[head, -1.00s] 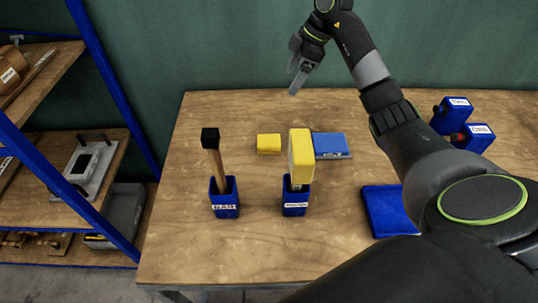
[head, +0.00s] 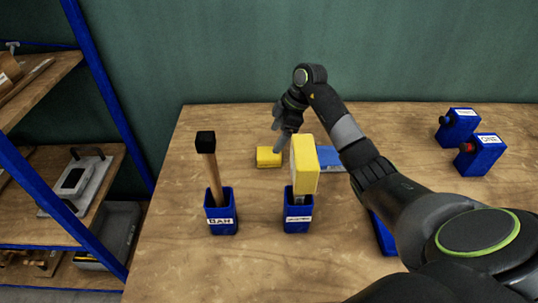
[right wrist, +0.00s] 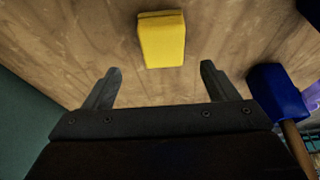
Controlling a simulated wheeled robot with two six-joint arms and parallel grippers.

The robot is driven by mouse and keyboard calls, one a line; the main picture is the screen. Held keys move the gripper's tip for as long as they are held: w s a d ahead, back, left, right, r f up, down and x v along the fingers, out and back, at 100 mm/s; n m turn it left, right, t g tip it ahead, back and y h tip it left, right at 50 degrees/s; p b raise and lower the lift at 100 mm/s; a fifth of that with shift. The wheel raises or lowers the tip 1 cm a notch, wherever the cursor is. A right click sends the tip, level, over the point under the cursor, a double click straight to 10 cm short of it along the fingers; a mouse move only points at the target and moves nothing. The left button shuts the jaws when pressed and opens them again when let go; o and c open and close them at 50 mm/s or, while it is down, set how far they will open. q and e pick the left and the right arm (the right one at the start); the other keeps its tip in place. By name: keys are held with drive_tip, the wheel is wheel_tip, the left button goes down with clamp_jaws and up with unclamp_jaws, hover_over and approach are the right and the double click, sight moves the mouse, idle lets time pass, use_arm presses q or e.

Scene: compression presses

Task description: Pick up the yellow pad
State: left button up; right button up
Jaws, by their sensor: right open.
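The yellow pad (head: 268,157) is a small block lying on the wooden table, behind the two blue holders. In the right wrist view the yellow pad (right wrist: 162,42) is ahead of the fingers, near the middle, with nothing between them. My right gripper (head: 279,140) is above the table, close to the pad in the head view and apart from it. In the right wrist view its two fingers (right wrist: 156,85) are spread and empty. My left gripper is not in view.
A blue holder (head: 221,222) carries a wooden-handled tool with a black end; another (head: 298,220) carries a yellow-headed tool. A flat blue block (head: 329,158) lies right of the pad, partly hidden by my arm. Two blue button boxes (head: 481,156) stand at right. Shelving is at left.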

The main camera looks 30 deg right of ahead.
sight(269, 152)
drive_tip(key=x, duration=0.2)
drive_tip(key=shift+a+f, duration=0.1)
drive_tip(key=shift+f, duration=0.15)
drive_tip(key=x, duration=0.2)
drive_tip(key=p+x, duration=0.1)
drive_tip(key=x, duration=0.1)
drive_tip(key=shift+s+a+f, duration=0.1)
drive_tip(key=shift+s+f, duration=0.05)
drive_tip(key=shift+s, duration=0.05)
drive_tip(key=shift+w+a+f, duration=0.1)
drive_tip(key=shift+w+f, duration=0.05)
drive_tip(key=shift+f, duration=0.3)
drive_tip(key=c, duration=1)
drive_tip(key=shift+c, duration=0.2)
wheel_tip(269, 152, up, 10)
drive_tip(key=shift+r+b, duration=0.1)
drive_tip(key=shift+b, duration=0.4)
